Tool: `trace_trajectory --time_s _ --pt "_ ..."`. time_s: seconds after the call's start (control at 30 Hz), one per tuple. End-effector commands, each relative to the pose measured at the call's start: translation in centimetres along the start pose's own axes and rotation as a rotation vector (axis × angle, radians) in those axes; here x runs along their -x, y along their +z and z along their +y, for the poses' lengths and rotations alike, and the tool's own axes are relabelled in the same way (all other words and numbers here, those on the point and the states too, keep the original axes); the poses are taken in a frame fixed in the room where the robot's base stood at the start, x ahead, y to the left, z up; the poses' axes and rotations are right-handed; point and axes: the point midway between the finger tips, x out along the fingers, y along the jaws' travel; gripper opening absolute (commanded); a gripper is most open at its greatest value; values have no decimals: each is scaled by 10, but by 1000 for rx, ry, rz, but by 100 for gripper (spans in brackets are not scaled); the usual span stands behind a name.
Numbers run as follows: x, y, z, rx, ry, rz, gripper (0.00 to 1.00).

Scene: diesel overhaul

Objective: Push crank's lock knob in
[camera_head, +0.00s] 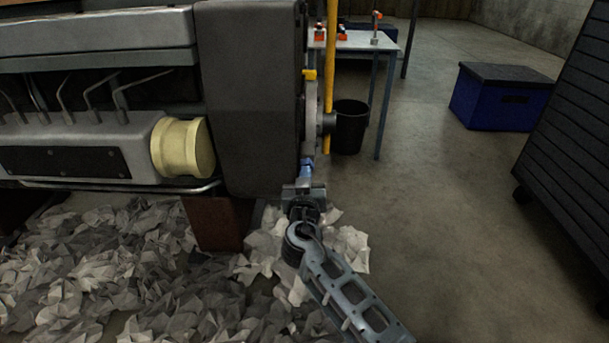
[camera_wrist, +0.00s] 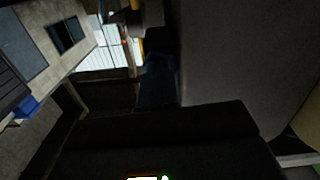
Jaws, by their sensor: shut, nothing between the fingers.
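The crank shows in the head view as a yellow upright bar (camera_head: 331,70) at the engine's right end, with a dark round hub (camera_head: 326,123) beside a grey disc. A small yellow block (camera_head: 310,74) sits by the disc's upper edge; I cannot tell whether it is the lock knob. My gripper (camera_head: 307,165) is shut and empty, low beside the engine's end and below the hub, apart from it. In the wrist view my gripper's dark blue fingers (camera_wrist: 158,68) are together, with the dark hub (camera_wrist: 140,20) near the top and a bit of yellow by it.
The engine's large dark end cover (camera_head: 250,95) stands close left of my gripper. Crumpled sheets (camera_head: 130,265) cover the floor below. A black bin (camera_head: 350,127) and a table (camera_head: 355,41) stand behind the crank. A blue box (camera_head: 497,98) is farther right; the floor between is clear.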

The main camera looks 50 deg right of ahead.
Motion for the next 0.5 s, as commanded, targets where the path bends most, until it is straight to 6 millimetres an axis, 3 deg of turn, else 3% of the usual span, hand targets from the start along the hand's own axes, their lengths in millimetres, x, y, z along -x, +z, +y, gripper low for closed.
trace_trajectory --time_s 0.37,0.5 --pt "-14 0 0 0 1 1 0" --pt "-8 1 0 1 -1 0 0"
